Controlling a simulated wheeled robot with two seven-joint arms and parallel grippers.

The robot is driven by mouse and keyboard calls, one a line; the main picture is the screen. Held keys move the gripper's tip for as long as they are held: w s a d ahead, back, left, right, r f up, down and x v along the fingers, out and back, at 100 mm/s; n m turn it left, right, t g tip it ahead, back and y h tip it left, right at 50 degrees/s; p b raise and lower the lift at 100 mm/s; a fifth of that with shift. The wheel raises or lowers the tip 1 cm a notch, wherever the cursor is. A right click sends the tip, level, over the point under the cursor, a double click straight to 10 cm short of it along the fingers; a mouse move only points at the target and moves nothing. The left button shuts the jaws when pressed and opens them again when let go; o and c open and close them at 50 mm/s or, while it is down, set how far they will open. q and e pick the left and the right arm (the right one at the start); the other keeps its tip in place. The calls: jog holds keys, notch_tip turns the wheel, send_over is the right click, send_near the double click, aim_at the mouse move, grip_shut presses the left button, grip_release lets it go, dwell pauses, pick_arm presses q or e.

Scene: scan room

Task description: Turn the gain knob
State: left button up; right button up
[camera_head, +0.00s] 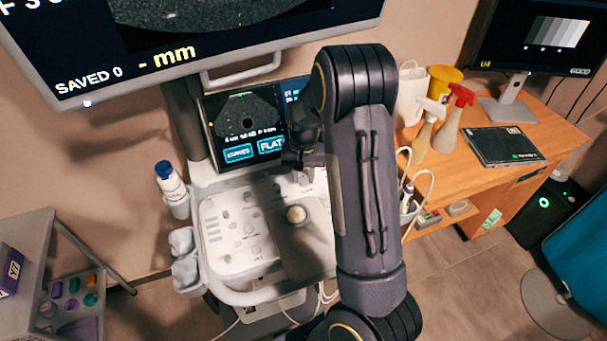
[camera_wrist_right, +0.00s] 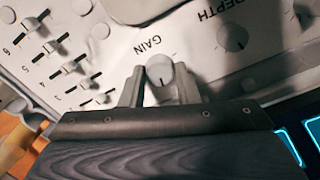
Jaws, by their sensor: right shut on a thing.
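The gain knob (camera_wrist_right: 160,72) is a light grey round knob with a dark pointer mark, beside the word GAIN on the console panel in the right wrist view. My right gripper (camera_wrist_right: 160,85) has one finger on each side of it and is shut on it. In the head view my right gripper (camera_head: 303,160) is at the upper right of the console (camera_head: 236,225), below the small touch screen. My dark right arm hides part of the panel, and the gain knob cannot be made out there. My left gripper is not in view.
The depth knob (camera_wrist_right: 233,38) and several sliders (camera_wrist_right: 70,67) lie near the gain knob. The touch screen (camera_head: 243,128) stands just behind my right gripper, under the large monitor (camera_head: 215,50). A spray bottle (camera_head: 452,118) stands on the wooden desk (camera_head: 545,137) at right.

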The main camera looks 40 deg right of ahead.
aim_at(304, 178)
jog(key=shift+m, duration=0.3)
jog(key=o, duration=1)
jog(key=shift+c, duration=0.2)
notch_tip(304, 178, up, 8)
jog(key=shift+f, duration=0.2)
jog(key=shift+r, duration=0.1)
